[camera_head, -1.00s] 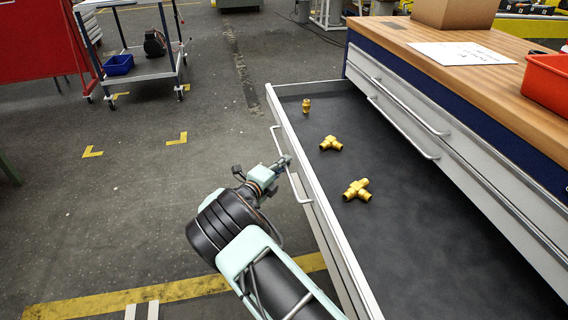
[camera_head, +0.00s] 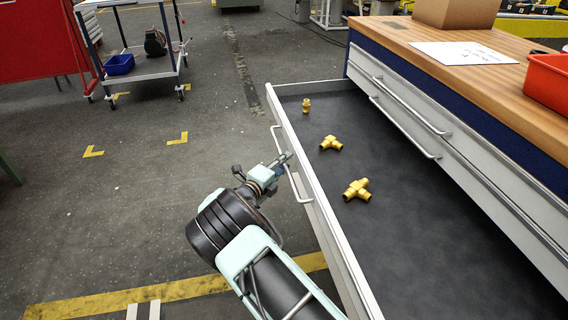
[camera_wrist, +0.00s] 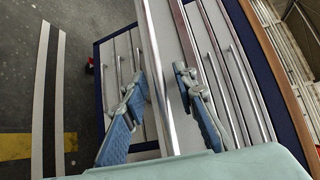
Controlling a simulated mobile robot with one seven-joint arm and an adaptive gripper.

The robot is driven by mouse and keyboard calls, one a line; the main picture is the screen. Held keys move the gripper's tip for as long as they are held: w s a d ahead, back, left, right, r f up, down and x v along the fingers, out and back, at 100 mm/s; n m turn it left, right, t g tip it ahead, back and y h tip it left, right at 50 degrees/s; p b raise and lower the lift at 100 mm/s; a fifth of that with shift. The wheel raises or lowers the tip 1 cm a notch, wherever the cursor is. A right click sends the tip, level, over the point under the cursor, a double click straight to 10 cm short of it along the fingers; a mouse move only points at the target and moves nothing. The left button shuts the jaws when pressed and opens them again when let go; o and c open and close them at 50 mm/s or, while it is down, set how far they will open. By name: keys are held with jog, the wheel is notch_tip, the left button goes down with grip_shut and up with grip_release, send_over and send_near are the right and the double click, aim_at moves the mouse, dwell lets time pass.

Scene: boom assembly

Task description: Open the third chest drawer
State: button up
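An open chest drawer (camera_head: 330,222) is pulled far out, with a dark liner and a white front. Its long metal handle (camera_head: 283,160) runs along the outer face, and the bar also shows in the wrist view (camera_wrist: 160,75). My gripper (camera_head: 284,160) is at this handle, reaching in from the left. In the wrist view, the gripper (camera_wrist: 164,105) has its two blue-padded fingers apart, one on each side of the bar, with a gap visible on both sides. Two closed drawers with bar handles (camera_head: 408,103) show above the open one.
Several brass fittings, among them a tee (camera_head: 357,189), lie in the open drawer. The wooden worktop (camera_head: 430,45) holds a cardboard box (camera_head: 455,12), a white sheet (camera_head: 462,53) and a red bin (camera_head: 548,82). A cart (camera_head: 140,50) stands far left. The floor left of the drawer is clear.

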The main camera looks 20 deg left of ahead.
jog(key=shift+s, duration=0.1)
jog(key=v, duration=1.2)
jog(key=shift+a, duration=0.1)
